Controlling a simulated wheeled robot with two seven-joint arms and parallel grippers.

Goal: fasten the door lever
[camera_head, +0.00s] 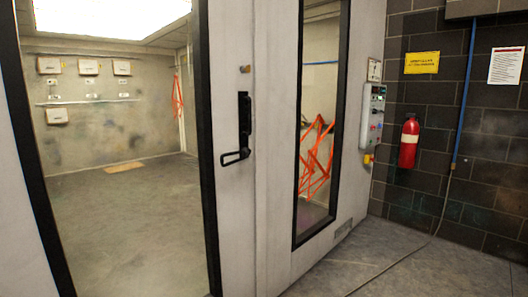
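The door lever (236,157) is a black bar with a bent end. It joins the lower part of a black upright latch plate (244,115) on a pale panel (231,230). The lever points left and slightly down from the plate. A vertical seam runs just right of the latch. Neither of my grippers is in view.
Left of the latch, a large black-edged opening or window shows the booth floor (130,225); I cannot tell if it is glazed. A narrow black-framed window (318,130), a control box (371,115) and a red fire extinguisher (409,143) are right.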

